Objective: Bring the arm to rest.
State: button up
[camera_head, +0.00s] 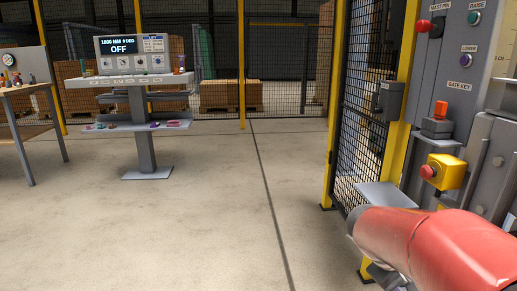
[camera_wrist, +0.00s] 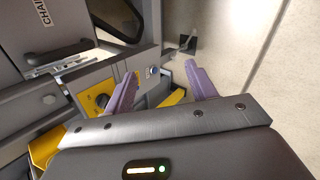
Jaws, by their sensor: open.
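In the wrist view my gripper (camera_wrist: 163,72) shows two purple fingers standing well apart. Nothing is between them, so it is open and empty. Beyond the fingers are grey machine panels and yellow parts, with pale floor to the right. I cannot tell the exact gap to these parts. In the head view my red arm reaches in from the lower right corner, in front of the grey control cabinet (camera_head: 452,75). The fingers are not visible in the head view.
The cabinet carries a yellow box with a red button (camera_head: 445,172) close above my arm. A mesh fence (camera_head: 362,120) with yellow posts stands left of it. A display stand reading OFF (camera_head: 140,92) and a table (camera_head: 22,88) are farther left. The middle floor is clear.

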jog(key=s+a+r+m+t+y, duration=0.1)
jog(key=s+a+y, duration=0.3)
jog(key=a, duration=0.5)
jog(key=s+a+r+m+t+y+p, duration=0.1)
jog(key=s+a+r+m+t+y, duration=0.1)
jog(key=s+a, duration=0.6)
jog(key=shift+a+r+t+y+p, duration=0.3)
jog(key=shift+a+r+t+y, duration=0.2)
jog(key=shift+t+y, duration=0.45)
